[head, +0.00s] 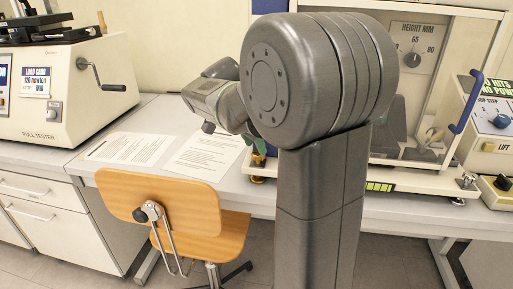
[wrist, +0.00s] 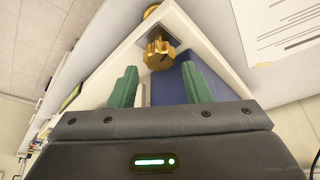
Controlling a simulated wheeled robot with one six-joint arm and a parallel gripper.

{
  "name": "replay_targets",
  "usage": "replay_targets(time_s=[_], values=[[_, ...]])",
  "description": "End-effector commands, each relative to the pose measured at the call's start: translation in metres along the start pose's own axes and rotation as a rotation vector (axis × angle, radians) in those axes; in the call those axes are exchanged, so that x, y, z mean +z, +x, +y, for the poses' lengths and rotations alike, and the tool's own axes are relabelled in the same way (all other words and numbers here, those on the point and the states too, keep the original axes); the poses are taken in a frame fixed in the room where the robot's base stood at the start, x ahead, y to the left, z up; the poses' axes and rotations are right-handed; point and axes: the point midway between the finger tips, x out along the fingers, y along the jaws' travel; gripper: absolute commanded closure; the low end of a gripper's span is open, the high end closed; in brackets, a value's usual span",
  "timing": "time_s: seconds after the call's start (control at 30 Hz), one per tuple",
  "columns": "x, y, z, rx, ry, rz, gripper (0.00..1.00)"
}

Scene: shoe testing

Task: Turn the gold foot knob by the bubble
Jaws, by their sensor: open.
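The gold foot knob (wrist: 158,53) shows in the wrist view as a ribbed brass piece with a dark plate behind it, at a corner of the white machine base. My gripper (wrist: 160,84) has two green fingers, spread apart and empty, with the knob beyond their tips and between their lines. In the head view my gripper (head: 258,156) is mostly hidden behind my arm, at the base's left end. A gold foot (head: 257,180) shows just below it. A yellow-green strip with dark marks, seemingly the bubble (head: 380,187), is on the base's front edge.
My arm blocks much of the machine in the head view. The white pull tester (head: 70,95) with its crank stands left. Printed sheets (head: 203,155) lie on the bench. A wooden chair (head: 165,200) stands in front.

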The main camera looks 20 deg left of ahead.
Motion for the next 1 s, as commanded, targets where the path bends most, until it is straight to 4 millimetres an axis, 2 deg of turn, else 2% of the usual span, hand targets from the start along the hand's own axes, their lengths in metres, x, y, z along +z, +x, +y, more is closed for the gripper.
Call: replay_targets(time_s=[0.03,0.2,0.43,0.63,1.0], values=[[-0.001,-0.014,-0.001,-0.006,0.0,0.001,0.56],[-0.001,-0.054,-0.001,-0.006,0.0,0.001,0.56],[0.0,-0.095,-0.001,-0.003,0.0,0.0,0.56],[0.0,-0.108,0.0,-0.001,0.0,0.0,0.56],[0.0,-0.107,0.0,0.0,0.0,0.001,0.56]])
